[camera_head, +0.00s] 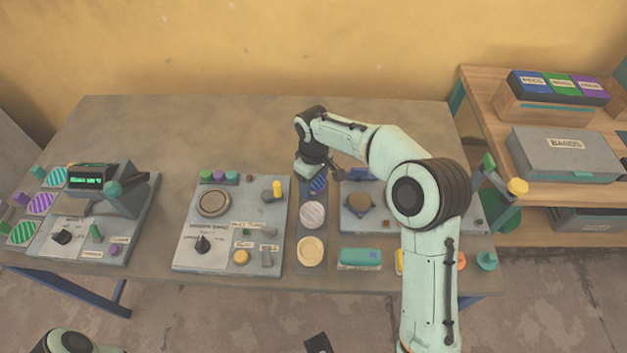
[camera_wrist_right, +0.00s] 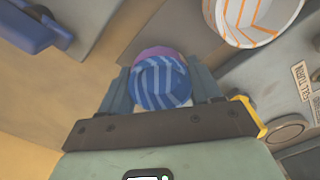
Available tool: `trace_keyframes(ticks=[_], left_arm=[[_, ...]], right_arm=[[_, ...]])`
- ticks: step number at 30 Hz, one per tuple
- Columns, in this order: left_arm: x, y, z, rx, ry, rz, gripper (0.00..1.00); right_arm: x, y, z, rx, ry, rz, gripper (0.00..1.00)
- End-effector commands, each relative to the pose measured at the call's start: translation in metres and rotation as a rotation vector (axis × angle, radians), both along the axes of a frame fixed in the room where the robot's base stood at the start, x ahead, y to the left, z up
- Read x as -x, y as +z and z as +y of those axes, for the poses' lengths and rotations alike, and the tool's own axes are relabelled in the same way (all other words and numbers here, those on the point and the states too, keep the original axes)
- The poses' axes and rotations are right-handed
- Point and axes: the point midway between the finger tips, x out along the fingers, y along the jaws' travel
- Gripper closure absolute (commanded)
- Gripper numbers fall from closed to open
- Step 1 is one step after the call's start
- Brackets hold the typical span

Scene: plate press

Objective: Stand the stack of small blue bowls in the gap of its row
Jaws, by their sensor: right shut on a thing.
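The stack of small blue bowls, with blue and pale stripes, shows in the head view (camera_head: 319,184) and the right wrist view (camera_wrist_right: 160,84). My right gripper (camera_head: 320,176) is shut on it at the far end of a dark strip (camera_head: 326,233). In the right wrist view the fingers flank the stack, and a purple shape shows just beyond it. Whether the blue stack touches the strip is hidden.
A panel with a round plate and knobs (camera_head: 218,238) lies left of the strip, and another panel (camera_head: 352,215) lies right, partly behind my right arm. A device with a green display (camera_head: 92,182) stands at far left. The table's back (camera_head: 200,125) is clear.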

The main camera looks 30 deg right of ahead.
Motion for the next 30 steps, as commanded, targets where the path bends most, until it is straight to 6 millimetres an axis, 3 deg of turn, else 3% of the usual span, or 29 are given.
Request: trace_keyframes(ticks=[5,6,8,20,30], left_arm=[[0.0,-0.001,0.0,0.0,0.0,0.0,0.57],[0.0,-0.001,0.0,0.0,0.0,0.0,0.57],[0.0,-0.001,0.0,0.0,0.0,0.0,0.57],[0.0,0.001,0.0,0.0,0.0,0.0,0.57],[-0.003,0.012,0.0,0.0,0.0,-0.004,0.57]], right_arm=[[0.0,-0.003,0.0,0.0,0.0,0.0,0.76],[0.0,-0.003,0.0,0.0,0.0,0.001,0.3],[0.0,-0.003,0.0,0.0,0.0,0.0,0.11],[-0.001,0.005,0.0,-0.001,0.0,-0.002,0.1],[-0.001,0.074,0.001,0.0,0.0,-0.004,0.1]])
